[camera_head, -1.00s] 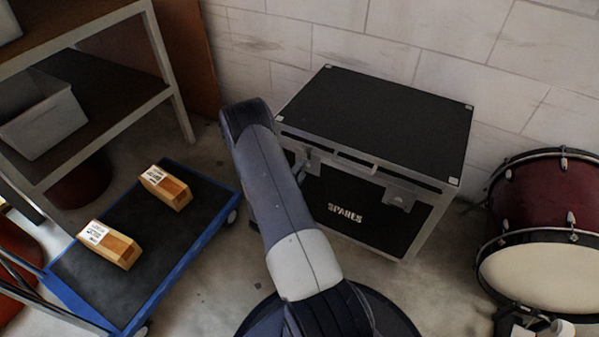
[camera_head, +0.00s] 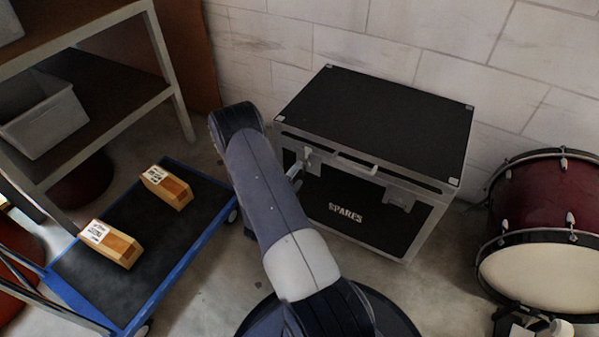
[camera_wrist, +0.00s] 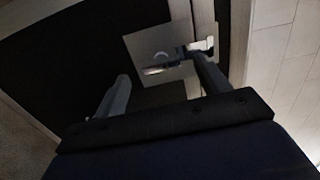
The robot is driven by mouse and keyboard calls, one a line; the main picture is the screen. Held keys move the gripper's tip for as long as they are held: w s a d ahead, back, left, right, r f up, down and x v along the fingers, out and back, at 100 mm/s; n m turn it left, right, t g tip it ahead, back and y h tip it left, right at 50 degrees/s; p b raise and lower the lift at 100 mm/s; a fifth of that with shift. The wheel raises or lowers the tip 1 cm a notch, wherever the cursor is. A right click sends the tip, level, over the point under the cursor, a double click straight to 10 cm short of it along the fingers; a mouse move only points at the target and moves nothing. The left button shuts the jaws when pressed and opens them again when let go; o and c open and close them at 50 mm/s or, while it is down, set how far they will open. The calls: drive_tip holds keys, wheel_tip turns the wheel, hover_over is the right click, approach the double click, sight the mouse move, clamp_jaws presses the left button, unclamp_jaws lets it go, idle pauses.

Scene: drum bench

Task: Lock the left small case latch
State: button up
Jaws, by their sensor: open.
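The black case (camera_head: 373,118) with silver edges and "SPARES" on its front stands against the wall. Its left latch (camera_head: 307,156) shows at the upper left of the front, just right of my arm. In the wrist view the latch (camera_wrist: 165,62) is a bright metal plate with a darker catch. My gripper (camera_wrist: 160,70) is open and empty. Its left finger lies below and left of the latch. Its right fingertip overlaps the plate's right side; I cannot tell whether it touches. In the head view my forearm mostly hides the gripper.
The case's right latch (camera_head: 400,199) sits on the same front. A blue-edged trolley (camera_head: 190,262) with two wooden blocks (camera_head: 166,187) stands left. A red drum (camera_head: 545,195) stands right. A shelf (camera_head: 100,105) with a grey bin (camera_head: 45,122) is at far left.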

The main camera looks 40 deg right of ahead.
sight(306, 167)
drive_tip(key=p+v, duration=0.1)
drive_tip(key=v, duration=0.7)
drive_tip(key=b+x, duration=0.1)
drive_tip(key=x, duration=0.9)
drive_tip(key=shift+d+b, duration=0.25)
drive_tip(key=shift+b, duration=0.15)
drive_tip(key=shift+w, duration=0.1)
